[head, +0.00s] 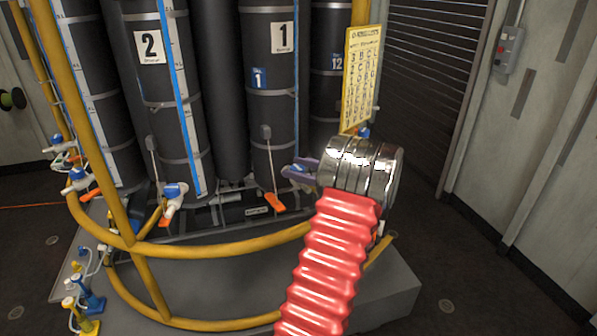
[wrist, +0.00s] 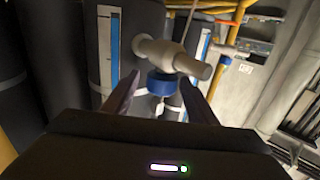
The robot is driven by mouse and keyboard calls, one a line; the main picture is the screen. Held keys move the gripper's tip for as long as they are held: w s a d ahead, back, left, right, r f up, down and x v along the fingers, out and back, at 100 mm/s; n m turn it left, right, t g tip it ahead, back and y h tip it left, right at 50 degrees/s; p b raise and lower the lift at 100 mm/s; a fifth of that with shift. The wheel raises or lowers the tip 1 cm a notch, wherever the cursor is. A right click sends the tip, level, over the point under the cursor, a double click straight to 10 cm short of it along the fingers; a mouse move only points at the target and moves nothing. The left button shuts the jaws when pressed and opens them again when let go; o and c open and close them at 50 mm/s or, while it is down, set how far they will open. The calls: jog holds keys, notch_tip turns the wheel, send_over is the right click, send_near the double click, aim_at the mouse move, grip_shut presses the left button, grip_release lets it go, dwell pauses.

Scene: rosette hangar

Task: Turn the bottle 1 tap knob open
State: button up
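Bottle 1 (head: 270,105) is a tall dark cylinder with a white "1" label, right of the middle in the head view. Its tap is mostly hidden there by my gripper (head: 300,169), which points left at the bottle's lower front. In the wrist view, a pale tap body (wrist: 178,58) crosses the upper middle, with a blue knob (wrist: 162,84) beneath it. My gripper (wrist: 159,78) is open, with one dark finger on each side of the knob. I cannot tell whether either finger touches it.
A yellow rail (head: 225,245) curves around the bottle rack's front. Bottle 2 (head: 150,85), with its own blue-knobbed tap (head: 175,192), stands left. A yellow sign (head: 361,80) hangs right of bottle 1. Another tap (wrist: 226,50) is right in the wrist view. Open floor lies right.

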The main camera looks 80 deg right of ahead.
jog(key=shift+s+f, duration=0.1)
jog(key=shift+s, duration=0.05)
jog(key=s+a, duration=0.2)
jog(key=s, duration=1.1)
jog(key=shift+s+a, duration=0.15)
jog(key=shift+a, duration=0.05)
dwell(0.5)
